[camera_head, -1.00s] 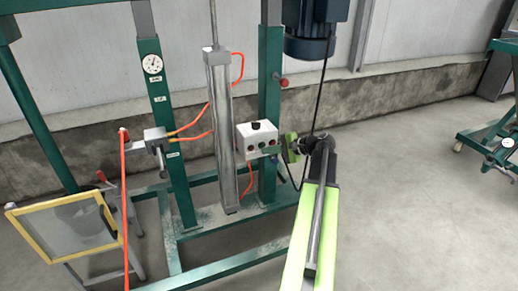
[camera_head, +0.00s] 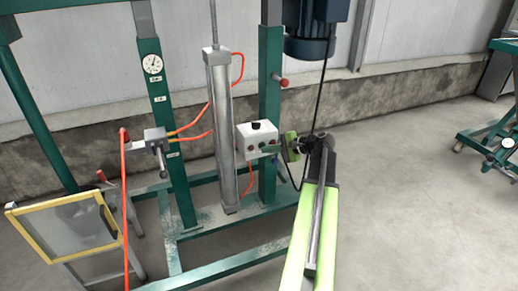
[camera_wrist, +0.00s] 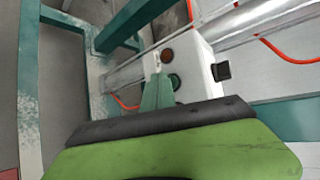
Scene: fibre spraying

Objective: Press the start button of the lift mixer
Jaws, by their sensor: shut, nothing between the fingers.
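The lift mixer is a green frame (camera_head: 165,118) with a dark motor (camera_head: 316,28). Its white control box (camera_head: 245,132) is mounted on the frame and has a black knob (camera_head: 256,124) on top. In the wrist view, the box (camera_wrist: 196,64) shows its black knob (camera_wrist: 222,71), an orange-red button (camera_wrist: 167,57) and a dark green button (camera_wrist: 175,82). My gripper (camera_head: 266,148) is shut and empty, its fingers over the box's button face. In the wrist view, its green fingertips (camera_wrist: 157,80) are beside the green button. I cannot tell whether they touch it.
A grey cylinder (camera_head: 220,125) stands left of the box, with orange hoses (camera_head: 196,118) around it. A black cable (camera_head: 319,95) hangs from the motor close to my wrist. A yellow-framed panel (camera_head: 68,226) is at lower left.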

